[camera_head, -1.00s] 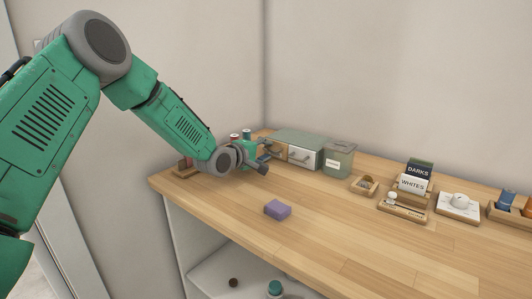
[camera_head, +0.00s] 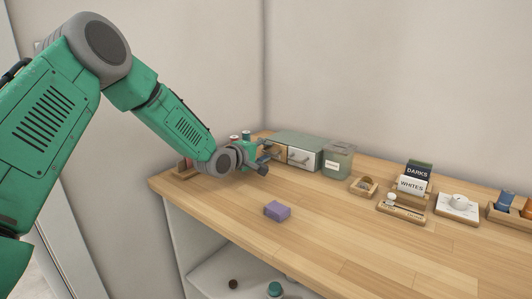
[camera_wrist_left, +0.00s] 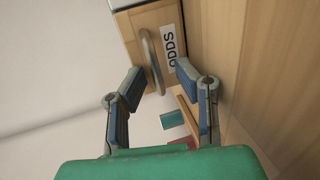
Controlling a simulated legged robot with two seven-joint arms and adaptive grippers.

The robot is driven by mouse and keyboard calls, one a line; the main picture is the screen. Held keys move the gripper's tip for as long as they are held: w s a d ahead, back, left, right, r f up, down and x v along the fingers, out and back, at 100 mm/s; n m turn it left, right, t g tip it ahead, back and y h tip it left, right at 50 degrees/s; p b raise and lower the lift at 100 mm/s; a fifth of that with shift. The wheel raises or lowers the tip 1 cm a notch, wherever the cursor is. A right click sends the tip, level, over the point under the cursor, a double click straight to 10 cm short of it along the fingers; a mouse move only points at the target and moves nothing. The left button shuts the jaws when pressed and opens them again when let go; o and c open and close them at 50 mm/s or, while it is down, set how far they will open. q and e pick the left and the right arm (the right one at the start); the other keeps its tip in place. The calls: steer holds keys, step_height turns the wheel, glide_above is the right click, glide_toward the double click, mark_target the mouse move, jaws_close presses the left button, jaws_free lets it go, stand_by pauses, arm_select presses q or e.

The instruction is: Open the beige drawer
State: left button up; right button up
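The beige drawer (camera_head: 278,152) is the left drawer of a small green-topped cabinet (camera_head: 299,138) at the back of the counter. In the left wrist view its wooden front (camera_wrist_left: 128,28) shows a curved grey handle (camera_wrist_left: 152,62) and a label reading ODDS. The drawer looks closed. My left gripper (camera_head: 264,162) is just in front of this drawer. In the left wrist view the gripper (camera_wrist_left: 160,76) is open, its two blue-padded fingers apart, with the lower part of the handle between the tips. I cannot tell whether either finger touches it. My right gripper is not in view.
A white drawer (camera_head: 300,157) is beside the beige one, then a lidded green container (camera_head: 338,160). A purple block (camera_head: 277,211) lies on the wooden counter. Small trays and signs stand at right.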

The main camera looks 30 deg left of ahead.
arm_select(q)
steer(key=shift+s+a, duration=0.1)
steer(key=shift+s, duration=0.05)
steer(key=v, duration=1.1)
steer(key=shift+s+a, duration=0.1)
steer(key=shift+s, duration=0.2)
